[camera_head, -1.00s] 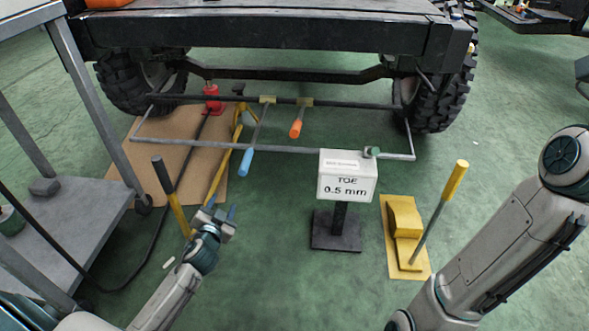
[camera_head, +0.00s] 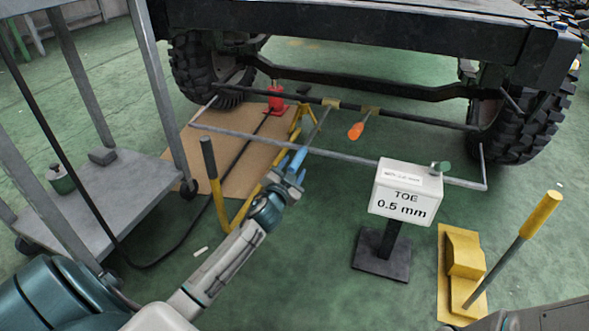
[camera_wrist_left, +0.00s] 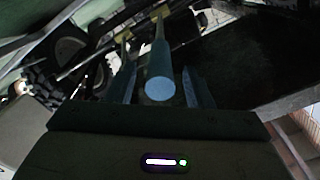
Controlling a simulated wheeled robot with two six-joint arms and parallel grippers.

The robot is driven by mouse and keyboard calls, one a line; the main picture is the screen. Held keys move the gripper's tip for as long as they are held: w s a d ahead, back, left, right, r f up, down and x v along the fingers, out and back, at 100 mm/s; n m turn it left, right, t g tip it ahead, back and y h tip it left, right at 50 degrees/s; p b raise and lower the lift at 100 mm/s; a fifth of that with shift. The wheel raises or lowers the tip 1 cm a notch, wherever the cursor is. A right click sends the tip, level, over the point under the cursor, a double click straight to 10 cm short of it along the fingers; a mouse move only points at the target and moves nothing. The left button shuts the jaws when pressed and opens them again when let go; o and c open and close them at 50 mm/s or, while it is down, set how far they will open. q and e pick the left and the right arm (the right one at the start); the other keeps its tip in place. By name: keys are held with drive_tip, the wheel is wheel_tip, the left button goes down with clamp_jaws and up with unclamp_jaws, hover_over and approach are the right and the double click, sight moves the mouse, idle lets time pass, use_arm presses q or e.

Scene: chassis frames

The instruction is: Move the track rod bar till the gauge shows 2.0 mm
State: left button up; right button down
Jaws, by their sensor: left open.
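The gauge box (camera_head: 403,205) stands on a dark post and reads TOE 0.5 mm. A dark track rod (camera_head: 415,117) runs between the wheels and carries two yellow clamps. A bar with a blue handle (camera_head: 299,157) comes forward from the left clamp, and one with an orange handle (camera_head: 356,131) from the right clamp. My left gripper (camera_head: 291,174) is open at the end of the blue handle. In the left wrist view the handle (camera_wrist_left: 159,80) lies between the two fingers (camera_wrist_left: 160,88), with no clear grip on it. My right gripper is out of view.
A thin grey bar (camera_head: 330,153) crosses in front of the wheels. A yellow-handled jack bar (camera_head: 208,165) stands left of my left arm. A yellow chock (camera_head: 464,255) with a handle lies at right. A grey cart (camera_head: 110,195) is at left.

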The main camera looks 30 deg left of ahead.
use_arm(q)
drive_tip(key=shift+x, duration=1)
